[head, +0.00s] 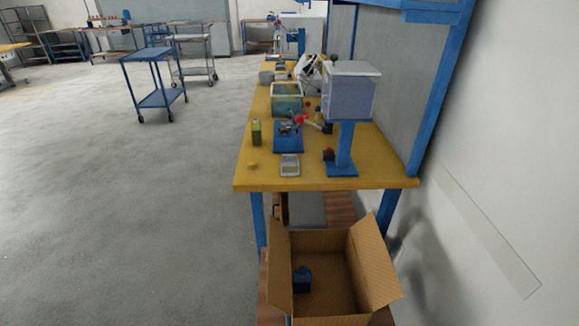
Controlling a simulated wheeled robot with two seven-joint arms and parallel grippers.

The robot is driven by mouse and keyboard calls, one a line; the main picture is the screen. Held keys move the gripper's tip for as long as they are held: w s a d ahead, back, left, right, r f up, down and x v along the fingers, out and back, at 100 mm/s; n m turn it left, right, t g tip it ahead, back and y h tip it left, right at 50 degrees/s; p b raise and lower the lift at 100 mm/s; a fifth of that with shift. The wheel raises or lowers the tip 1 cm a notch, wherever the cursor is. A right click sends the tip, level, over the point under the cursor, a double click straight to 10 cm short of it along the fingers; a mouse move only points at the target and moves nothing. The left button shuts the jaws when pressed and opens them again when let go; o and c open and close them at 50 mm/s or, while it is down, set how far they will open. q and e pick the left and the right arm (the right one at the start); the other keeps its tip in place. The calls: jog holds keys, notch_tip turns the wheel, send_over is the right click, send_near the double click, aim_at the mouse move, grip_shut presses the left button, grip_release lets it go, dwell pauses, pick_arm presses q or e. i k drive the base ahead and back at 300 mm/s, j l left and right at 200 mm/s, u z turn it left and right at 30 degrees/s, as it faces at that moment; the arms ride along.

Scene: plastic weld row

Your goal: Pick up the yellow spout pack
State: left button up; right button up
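A small yellow object (252,165) lies on the wooden workbench top (225,186) near its front left corner. It is low and yellow, close in colour to the bench top, and too small to make out a spout. Behind it, near the left edge, stands an upright yellow-green container (256,133) with a dark top. I cannot tell for certain which of these two is the spout pack. Neither of my grippers shows in the head view.
On the bench are a small grey tray (290,166), a blue device (288,138), a bin (287,100) and a grey box on a blue stand (345,150). An open cardboard box (375,270) with a blue item (302,279) stands in front. The left floor is clear up to a blue cart (155,98).

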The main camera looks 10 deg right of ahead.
aim_at(256, 125)
jog(key=j+u, duration=0.15)
jog(key=u, duration=0.45)
jog(key=i+j, duration=0.2)
jog(key=j, duration=0.2)
jog(key=i+j, duration=0.25)
jog(key=i+j+z, duration=0.1)
jog(key=j, duration=0.4)
jog(key=i+j, duration=0.3)
jog(key=i+z, duration=0.3)
jog(key=i, duration=0.2)
jog(key=i+j+z, duration=0.25)
jog(key=i, duration=0.2)
jog(key=i+j+z, duration=0.3)
jog(key=i, duration=0.15)
jog(key=i+j+z, duration=0.1)
jog(key=i+z, duration=0.15)
jog(key=z, duration=0.2)
jog(key=i+j+z, duration=0.15)
jog(key=z, duration=0.3)
jog(key=i+j+z, duration=0.3)
jog(key=z, duration=0.15)
jog(key=i+j+z, duration=0.2)
jog(key=z, duration=0.25)
jog(key=i+j+z, duration=0.1)
jog(key=j+z, duration=0.35)
